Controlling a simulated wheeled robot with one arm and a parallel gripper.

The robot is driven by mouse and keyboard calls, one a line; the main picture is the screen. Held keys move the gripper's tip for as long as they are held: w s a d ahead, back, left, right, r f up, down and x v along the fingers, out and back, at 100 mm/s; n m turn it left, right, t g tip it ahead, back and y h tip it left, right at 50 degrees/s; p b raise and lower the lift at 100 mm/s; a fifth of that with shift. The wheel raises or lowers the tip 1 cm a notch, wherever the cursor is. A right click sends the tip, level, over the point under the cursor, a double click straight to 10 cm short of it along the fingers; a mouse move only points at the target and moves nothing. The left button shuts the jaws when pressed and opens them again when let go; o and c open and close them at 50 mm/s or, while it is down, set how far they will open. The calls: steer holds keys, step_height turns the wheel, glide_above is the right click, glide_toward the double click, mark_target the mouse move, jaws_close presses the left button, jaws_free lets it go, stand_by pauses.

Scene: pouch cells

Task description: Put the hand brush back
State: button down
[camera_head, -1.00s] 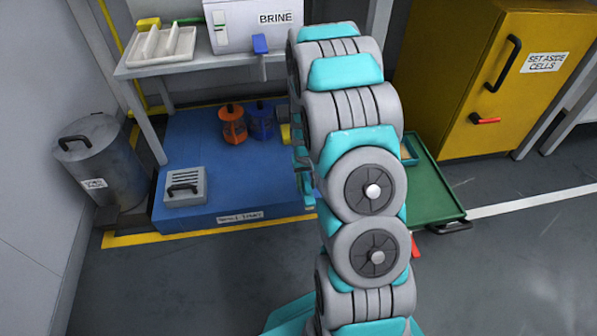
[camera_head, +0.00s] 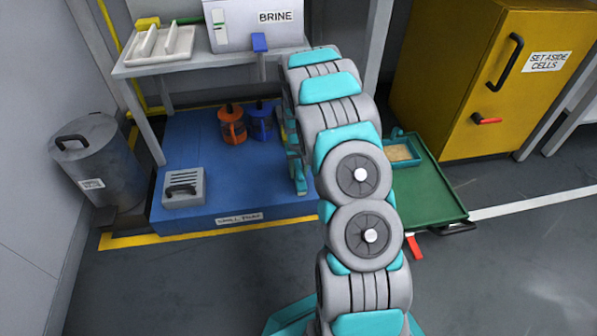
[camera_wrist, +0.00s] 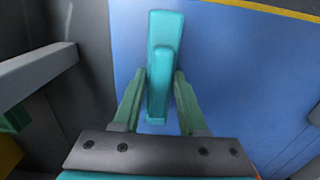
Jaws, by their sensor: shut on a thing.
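The hand brush (camera_wrist: 163,40) is a long teal piece with a narrower raised handle, seen in the wrist view. My gripper (camera_wrist: 160,78) has a finger on each side of it and is shut on it. Below it lies the flat blue platform (camera_wrist: 235,75); I cannot tell how far above it the brush is, or whether they touch. In the head view a teal part, probably the brush (camera_head: 299,176), shows beside my arm at the platform's right. My arm hides most of my gripper there.
An orange canister (camera_head: 232,127), a blue canister (camera_head: 262,124) and a grey box (camera_head: 185,187) stand on the platform. A lidded bin (camera_head: 97,170) is left. A green tray cart (camera_head: 437,190) holding a small teal tray (camera_head: 404,152) is right. A table (camera_head: 128,70) stands behind.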

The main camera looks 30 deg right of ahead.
mark_target(298, 169)
steer(key=shift+f, duration=0.15)
steer(key=shift+c, duration=2.2)
jaws_free()
steer(key=shift+w+r, duration=0.1)
steer(key=shift+r, duration=0.6)
step_height(298, 169, up, 11)
steer(key=p, duration=0.2)
steer(key=s+a+r, duration=0.8)
steer(key=s+r, duration=0.3)
steer(key=r, duration=0.1)
steer(key=s+a+r+n, duration=0.1)
steer(key=s+a+r, duration=0.1)
steer(key=s, duration=0.8)
steer(key=s+a+r+n+g, duration=0.1)
steer(key=s+a+r, duration=0.2)
steer(key=s, duration=0.7)
steer(key=s+a+r+n, duration=0.1)
steer(key=s+a+r, duration=0.2)
steer(key=s, duration=0.7)
steer(key=shift+a+g, duration=0.4)
steer(key=shift+a, duration=0.3)
